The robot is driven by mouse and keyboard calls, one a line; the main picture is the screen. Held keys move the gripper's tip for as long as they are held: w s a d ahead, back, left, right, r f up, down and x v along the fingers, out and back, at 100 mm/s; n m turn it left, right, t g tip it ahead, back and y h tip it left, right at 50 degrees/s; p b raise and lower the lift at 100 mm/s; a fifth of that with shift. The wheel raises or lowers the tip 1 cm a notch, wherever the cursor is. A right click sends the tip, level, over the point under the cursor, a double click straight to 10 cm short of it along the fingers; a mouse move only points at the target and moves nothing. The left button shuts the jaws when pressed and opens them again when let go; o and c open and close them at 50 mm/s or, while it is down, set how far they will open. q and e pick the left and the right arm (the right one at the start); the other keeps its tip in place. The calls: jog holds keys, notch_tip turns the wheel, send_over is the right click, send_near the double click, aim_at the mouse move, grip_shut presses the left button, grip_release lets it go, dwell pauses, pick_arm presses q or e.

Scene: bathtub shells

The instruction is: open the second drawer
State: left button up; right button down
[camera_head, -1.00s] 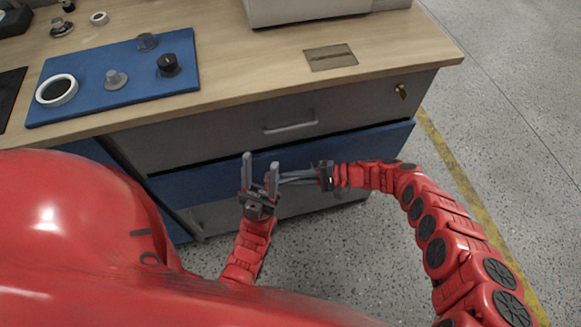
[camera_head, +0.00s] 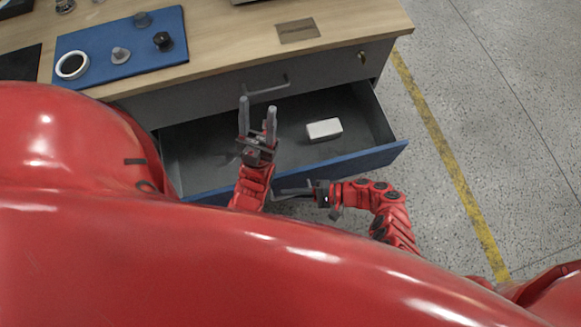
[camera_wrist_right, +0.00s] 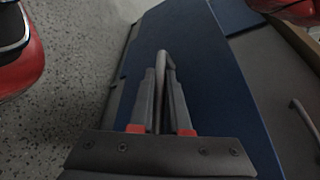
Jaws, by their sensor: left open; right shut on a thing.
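The second drawer, with a blue front (camera_head: 355,161), is pulled out below the grey top drawer (camera_head: 215,100), which is shut. A small white box (camera_head: 324,129) lies inside the open drawer. My right gripper (camera_head: 280,191) is at the blue front. In the right wrist view, the right gripper (camera_wrist_right: 160,95) is shut on the drawer's bar handle (camera_wrist_right: 166,60). My left gripper (camera_head: 257,120) is open and empty, fingers pointing up, and appears over the open drawer. It hides part of the drawer's inside.
The wooden worktop (camera_head: 225,62) carries a blue mat (camera_head: 100,68) with a tape roll (camera_head: 72,66) and several knobs. A key (camera_head: 362,58) is in the top drawer's lock. Speckled floor (camera_head: 460,90) to the right is clear.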

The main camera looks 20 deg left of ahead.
jog(key=shift+s+d, duration=0.55)
jog(key=shift+s, duration=0.15)
jog(key=c, duration=0.9)
grip_release()
jog(key=v, duration=1.7)
jog(key=shift+w+d, duration=0.1)
jog(key=shift+d, duration=0.1)
